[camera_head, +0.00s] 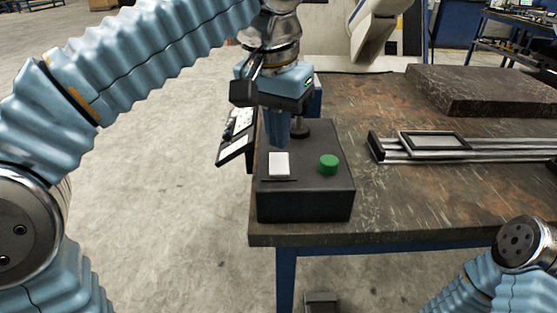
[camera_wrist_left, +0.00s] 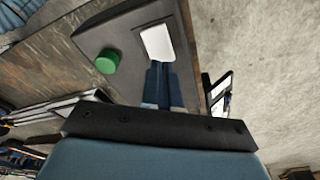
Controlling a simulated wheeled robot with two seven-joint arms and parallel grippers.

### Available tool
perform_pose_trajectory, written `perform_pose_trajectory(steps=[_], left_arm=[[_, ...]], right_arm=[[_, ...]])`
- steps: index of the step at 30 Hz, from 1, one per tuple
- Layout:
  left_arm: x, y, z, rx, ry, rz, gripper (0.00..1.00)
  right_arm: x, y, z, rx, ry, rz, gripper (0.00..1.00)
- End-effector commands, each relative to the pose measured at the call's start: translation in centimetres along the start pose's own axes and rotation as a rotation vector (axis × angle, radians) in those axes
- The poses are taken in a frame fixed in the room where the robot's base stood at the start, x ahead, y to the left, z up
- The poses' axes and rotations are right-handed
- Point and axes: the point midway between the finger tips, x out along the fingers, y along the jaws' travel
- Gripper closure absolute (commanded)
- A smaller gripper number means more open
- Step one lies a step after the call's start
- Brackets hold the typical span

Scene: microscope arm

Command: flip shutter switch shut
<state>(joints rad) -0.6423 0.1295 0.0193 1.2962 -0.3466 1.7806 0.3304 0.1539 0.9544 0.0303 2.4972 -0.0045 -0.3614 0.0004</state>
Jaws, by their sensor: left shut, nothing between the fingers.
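A dark control box (camera_head: 306,206) sits at the near left corner of the table. On its top are a white rectangular switch plate (camera_head: 279,164) and a round green button (camera_head: 328,165). My left gripper (camera_head: 277,143) is shut and empty, pointing down just behind the white switch. In the left wrist view its fingertips (camera_wrist_left: 158,66) are at the edge of the white switch (camera_wrist_left: 158,42); I cannot tell whether they touch it. The green button (camera_wrist_left: 107,61) lies to the left there. My right gripper is not in view; only part of my right arm shows at lower right.
The brown table (camera_head: 420,205) has clear room right of the box. A metal rail with a framed plate (camera_head: 435,142) and a dark stone slab (camera_head: 480,90) lie farther right. A tilted panel (camera_head: 235,148) hangs at the table's left edge.

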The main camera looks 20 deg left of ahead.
Motion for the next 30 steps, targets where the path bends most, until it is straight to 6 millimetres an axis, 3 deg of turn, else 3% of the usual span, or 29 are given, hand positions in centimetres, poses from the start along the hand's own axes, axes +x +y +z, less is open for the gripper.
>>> perform_pose_trajectory(steps=[30], left_arm=[[1.5,0.0,0.2,0.0,0.0,0.0,1.0]], right_arm=[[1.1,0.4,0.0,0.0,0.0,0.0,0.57]])
